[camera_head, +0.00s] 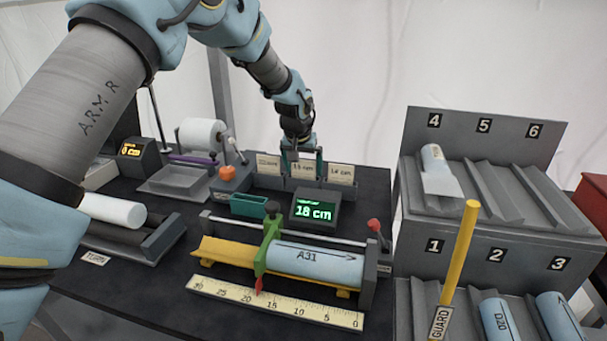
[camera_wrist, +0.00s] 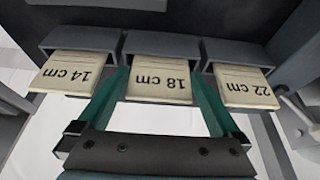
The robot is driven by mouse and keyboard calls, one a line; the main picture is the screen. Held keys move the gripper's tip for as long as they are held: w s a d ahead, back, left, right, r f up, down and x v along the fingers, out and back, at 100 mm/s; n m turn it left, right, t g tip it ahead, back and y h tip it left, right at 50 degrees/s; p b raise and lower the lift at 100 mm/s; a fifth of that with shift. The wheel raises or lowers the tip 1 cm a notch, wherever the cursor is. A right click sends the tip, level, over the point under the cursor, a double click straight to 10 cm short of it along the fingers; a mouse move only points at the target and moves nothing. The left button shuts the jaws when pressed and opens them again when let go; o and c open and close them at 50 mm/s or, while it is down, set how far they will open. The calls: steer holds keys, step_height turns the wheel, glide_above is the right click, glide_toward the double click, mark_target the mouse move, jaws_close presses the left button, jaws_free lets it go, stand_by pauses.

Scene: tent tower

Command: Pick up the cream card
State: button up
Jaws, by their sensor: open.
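Three cream cards stick out of grey slots. In the wrist view, upside down, they read 14 cm (camera_wrist: 70,73), 18 cm (camera_wrist: 160,83) and 22 cm (camera_wrist: 245,90). The task does not say which one. My gripper (camera_wrist: 161,78) is open, with one green finger on each side of the 18 cm card; I cannot tell whether they touch it. In the head view my gripper (camera_head: 303,157) is over the middle of the card rack (camera_head: 305,184). The middle card (camera_head: 303,169) shows between the fingers, beside the right card (camera_head: 341,173) and the left card (camera_head: 268,165).
A small display (camera_head: 315,211) reading 18 cm stands in front of the rack. Further forward a blue A31 cylinder (camera_head: 318,264) lies in a measuring cradle with a green slider (camera_head: 268,245). A numbered grey rack (camera_head: 485,213) stands to the right.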

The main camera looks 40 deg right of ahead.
steer(key=c, duration=1.1)
steer(key=shift+o, duration=0.2)
steer(key=shift+r, duration=0.1)
